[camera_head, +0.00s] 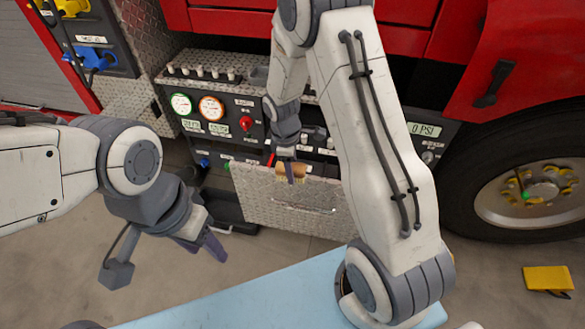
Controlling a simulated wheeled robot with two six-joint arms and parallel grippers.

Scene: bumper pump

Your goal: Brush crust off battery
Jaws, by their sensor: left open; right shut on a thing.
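My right gripper (288,165) is shut on a small brush (293,171) with a tan-brown block and pale bristles. It holds the brush at the top edge of a lowered diamond-plate panel (255,205), in front of the bay in the truck's side. The battery and its crust cannot be made out; the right arm and gripper cover part of the bay. My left gripper (202,248) is open and empty, low at the left, pointing down and to the right, well apart from the brush.
Above the bay's left side is a pump panel with a green gauge (181,104), an orange gauge (211,108) and a red knob (246,123). A large wheel (530,195) stands at the right. A yellow block (548,279) lies on the floor, which is otherwise mostly clear.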

